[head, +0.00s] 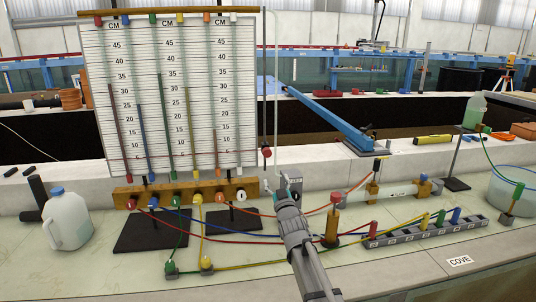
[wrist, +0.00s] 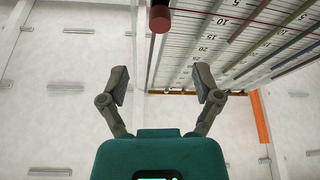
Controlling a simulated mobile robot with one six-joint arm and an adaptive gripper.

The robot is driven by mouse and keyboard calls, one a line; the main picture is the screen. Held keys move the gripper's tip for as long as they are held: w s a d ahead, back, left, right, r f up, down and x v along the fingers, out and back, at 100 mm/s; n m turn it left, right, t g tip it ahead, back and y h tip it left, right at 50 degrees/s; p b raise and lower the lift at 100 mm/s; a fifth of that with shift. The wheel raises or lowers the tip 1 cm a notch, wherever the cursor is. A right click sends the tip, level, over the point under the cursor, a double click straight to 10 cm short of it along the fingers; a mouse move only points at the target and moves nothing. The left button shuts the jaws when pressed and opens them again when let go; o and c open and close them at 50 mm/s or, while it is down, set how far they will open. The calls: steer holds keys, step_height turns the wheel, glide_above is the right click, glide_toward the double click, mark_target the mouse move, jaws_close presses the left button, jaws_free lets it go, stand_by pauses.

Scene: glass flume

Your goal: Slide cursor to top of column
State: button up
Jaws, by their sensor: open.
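The cursor's red knob (head: 266,152) sits low on a thin vertical rod (head: 264,75) at the right edge of the white CM scale board (head: 148,70). A thin red line runs left from it across the board near the 5 marks. My gripper (head: 290,183) is below and slightly right of the knob in the head view, apart from it. In the wrist view my gripper (wrist: 161,82) is open and empty, fingers spread. The red knob (wrist: 159,18) shows beyond the fingertips at the top, roughly centred between them, not touched.
Coloured tubes rise on the board from a wooden manifold (head: 185,191). Red, blue, green and yellow hoses cross the bench near my arm. A valve post (head: 333,222), a numbered grey block (head: 425,232) and a jug (head: 68,220) stand around.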

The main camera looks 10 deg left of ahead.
mark_target(268, 155)
steer(key=p+x, duration=0.5)
steer(key=x, duration=0.8)
steer(key=shift+w+a+r, duration=0.1)
steer(key=shift+w+r, duration=0.05)
steer(key=shift+w, duration=0.25)
jaws_close()
